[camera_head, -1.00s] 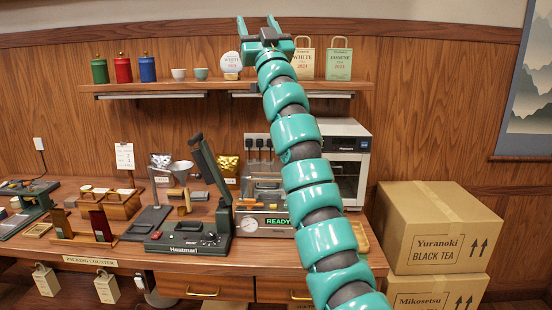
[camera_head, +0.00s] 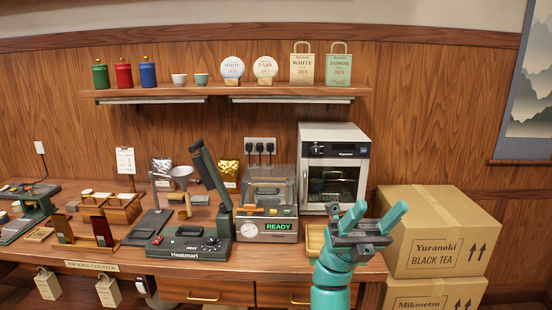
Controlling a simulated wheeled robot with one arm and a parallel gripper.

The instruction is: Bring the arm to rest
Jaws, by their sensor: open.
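My gripper (camera_head: 374,216) is at the lower right in the head view, at the end of my teal arm. Its two teal fingers point up and stand apart, with nothing between them. It shows in front of the counter's right end and the left edge of the stacked cartons. My arm is drawn in low, with only its last part in view at the bottom of the picture.
Tins, cups, round tea cakes and paper bags stand on the wall shelf (camera_head: 220,93). Cartons (camera_head: 438,235) are stacked at the right.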

